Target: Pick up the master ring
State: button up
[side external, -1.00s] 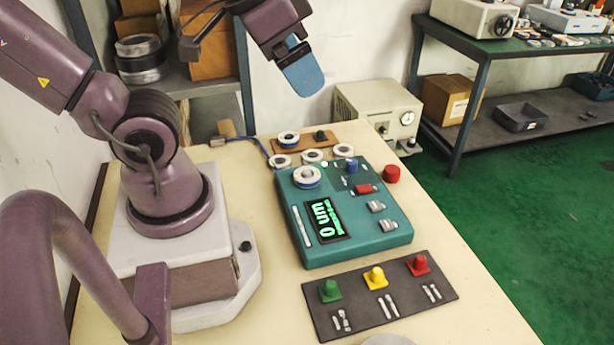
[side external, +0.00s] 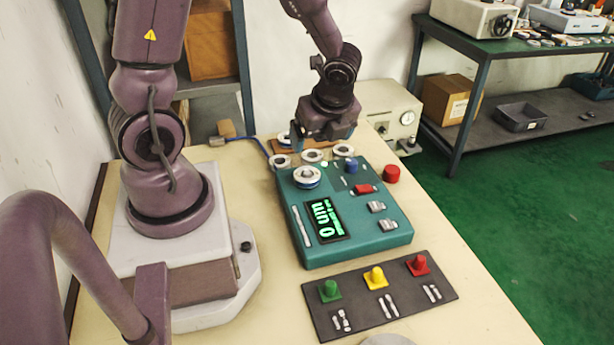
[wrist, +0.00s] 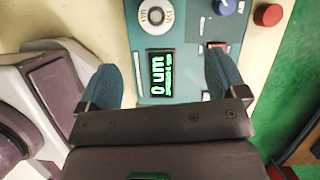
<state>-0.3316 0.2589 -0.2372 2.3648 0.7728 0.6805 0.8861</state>
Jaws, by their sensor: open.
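A white ring with a blue band (side external: 307,176) sits on the round post of the teal gauge (side external: 350,248). In the wrist view this ring (wrist: 170,14) is at the top edge, partly cut off. I cannot tell by sight which is the master ring. My gripper (side external: 323,142) is above the far end of the gauge. In the wrist view my gripper (wrist: 160,62) has its blue fingers wide apart with nothing between them.
White rings lie behind the gauge: left ring (side external: 280,161), middle ring (side external: 313,156), right ring (side external: 343,150). A red button (side external: 391,173) stands at the gauge's right. A dark panel (side external: 382,300) with green, yellow and red buttons lies in front. The gauge display (side external: 323,220) reads 0 um.

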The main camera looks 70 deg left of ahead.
send_over(307, 173)
jog(key=d, duration=0.2)
jog(key=f, duration=0.7)
jog(key=shift+w, duration=0.4)
jog(key=shift+s+x, duration=0.15)
jog(key=shift+x, duration=1.2)
jog(key=shift+s+x, duration=0.15)
jog(key=shift+x, duration=1.25)
jog(key=shift+d, duration=0.1)
jog(key=shift+c, duration=0.3)
jog(key=c, duration=1.1)
jog(key=shift+r, duration=0.2)
